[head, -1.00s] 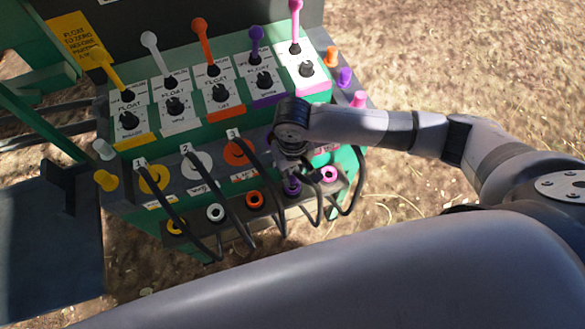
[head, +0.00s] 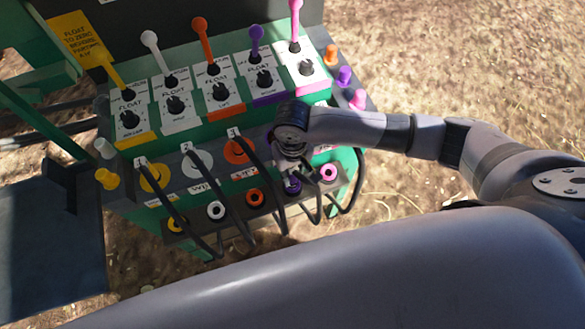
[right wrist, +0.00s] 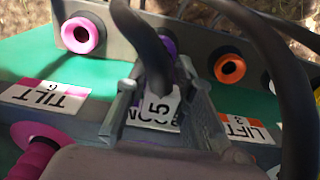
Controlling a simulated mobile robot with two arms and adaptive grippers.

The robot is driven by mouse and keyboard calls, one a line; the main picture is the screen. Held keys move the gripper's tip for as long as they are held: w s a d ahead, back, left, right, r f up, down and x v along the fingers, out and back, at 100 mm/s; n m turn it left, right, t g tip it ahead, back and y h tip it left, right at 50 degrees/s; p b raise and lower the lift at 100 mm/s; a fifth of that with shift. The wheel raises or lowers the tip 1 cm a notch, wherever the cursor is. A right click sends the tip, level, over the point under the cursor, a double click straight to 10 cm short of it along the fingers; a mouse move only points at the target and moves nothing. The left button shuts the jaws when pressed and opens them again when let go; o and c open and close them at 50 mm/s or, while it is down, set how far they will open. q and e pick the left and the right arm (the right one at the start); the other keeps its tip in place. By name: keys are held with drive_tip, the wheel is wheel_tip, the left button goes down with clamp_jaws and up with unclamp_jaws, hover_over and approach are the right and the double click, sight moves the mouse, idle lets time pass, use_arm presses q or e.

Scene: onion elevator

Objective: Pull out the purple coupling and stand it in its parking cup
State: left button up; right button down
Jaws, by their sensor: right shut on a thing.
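My right gripper (head: 290,165) is over the lower front of the green console, its fingers mostly hidden by my wrist in the head view. In the right wrist view its fingers (right wrist: 160,110) are shut around the purple coupling, whose white tag marked 5 (right wrist: 160,108) shows between them, with a black hose rising in front. The purple parking cup (head: 293,186) is in the lower rail, just below the gripper, between the orange and pink cups. Purple also shows behind the hose in the wrist view. Whether the coupling touches its socket or cup is hidden. My left gripper is out of view.
The orange cup (right wrist: 230,68) and pink cup (right wrist: 79,35) flank the held coupling. Black hoses loop close on both sides. A pink coupling (right wrist: 35,150) is near the gripper. Yellow, white, orange, purple and pink levers (head: 256,45) stand above on the console.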

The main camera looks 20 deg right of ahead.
drive_tip(key=shift+f+p, duration=0.3)
drive_tip(key=shift+f, duration=0.8)
idle(0.9)
idle(0.3)
drive_tip(key=c, duration=1.3)
unclamp_jaws()
drive_tip(key=shift+o, duration=0.4)
drive_tip(key=o, duration=0.3)
drive_tip(key=shift+o, duration=0.2)
drive_tip(key=shift+r, duration=0.1)
wheel_tip(320, 180, up, 7)
drive_tip(key=p, duration=0.9)
